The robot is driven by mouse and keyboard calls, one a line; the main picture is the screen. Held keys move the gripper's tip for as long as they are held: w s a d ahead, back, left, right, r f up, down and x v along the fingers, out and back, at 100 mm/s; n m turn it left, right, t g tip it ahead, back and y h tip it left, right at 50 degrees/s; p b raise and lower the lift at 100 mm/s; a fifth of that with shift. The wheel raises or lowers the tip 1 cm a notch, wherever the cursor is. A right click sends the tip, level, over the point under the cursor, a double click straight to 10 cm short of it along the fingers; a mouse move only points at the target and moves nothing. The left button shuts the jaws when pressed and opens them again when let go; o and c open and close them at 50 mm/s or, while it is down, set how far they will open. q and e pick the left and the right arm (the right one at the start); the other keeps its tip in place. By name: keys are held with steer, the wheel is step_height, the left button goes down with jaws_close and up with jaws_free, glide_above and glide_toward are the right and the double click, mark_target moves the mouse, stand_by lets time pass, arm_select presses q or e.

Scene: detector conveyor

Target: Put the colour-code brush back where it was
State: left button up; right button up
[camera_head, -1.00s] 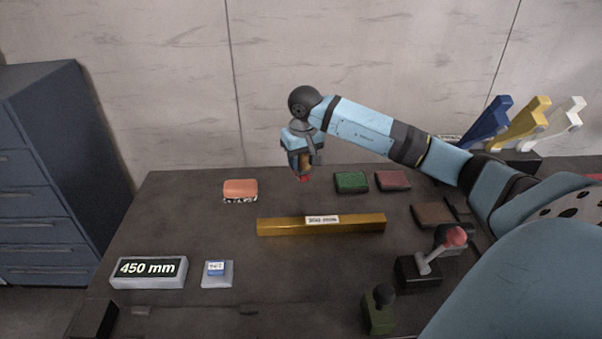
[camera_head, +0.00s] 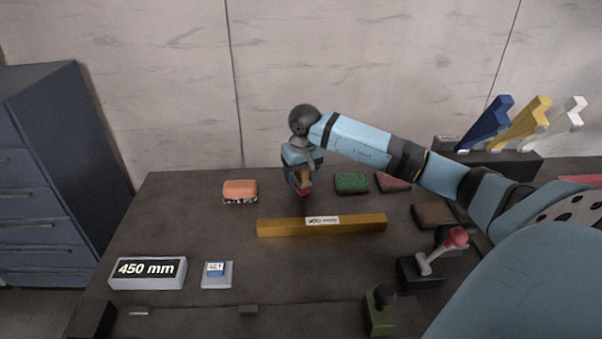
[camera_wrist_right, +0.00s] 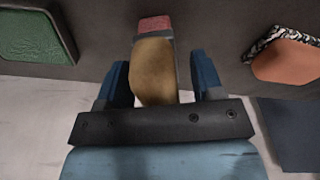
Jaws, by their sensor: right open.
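The colour-code brush (camera_head: 303,183) has a tan handle and a red end pointing down. It is upright at the back middle of the dark table, its red end at or very near the surface; contact is hard to tell. In the right wrist view the brush (camera_wrist_right: 154,72) stands between the two blue fingers. My right gripper (camera_head: 299,179) points down around the handle and is open, with gaps beside it (camera_wrist_right: 163,82). My left gripper is out of view.
An orange pad (camera_head: 240,187) is left of the brush; green (camera_head: 351,182), red (camera_head: 392,182) and brown (camera_head: 432,215) pads are right. A yellow bar (camera_head: 280,228) lies in front. A 450 mm display (camera_head: 148,283), SET block (camera_head: 217,281) and red-knobbed lever (camera_head: 432,262) are nearer.

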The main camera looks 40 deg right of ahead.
steer(key=r, duration=0.4)
steer(key=s+r+p, duration=0.1)
steer(key=r, duration=0.7)
steer(key=shift+s+a+r+p, duration=0.1)
steer(key=shift+s+a+p, duration=0.1)
steer(key=shift+p, duration=0.1)
steer(key=shift+s+a, duration=0.1)
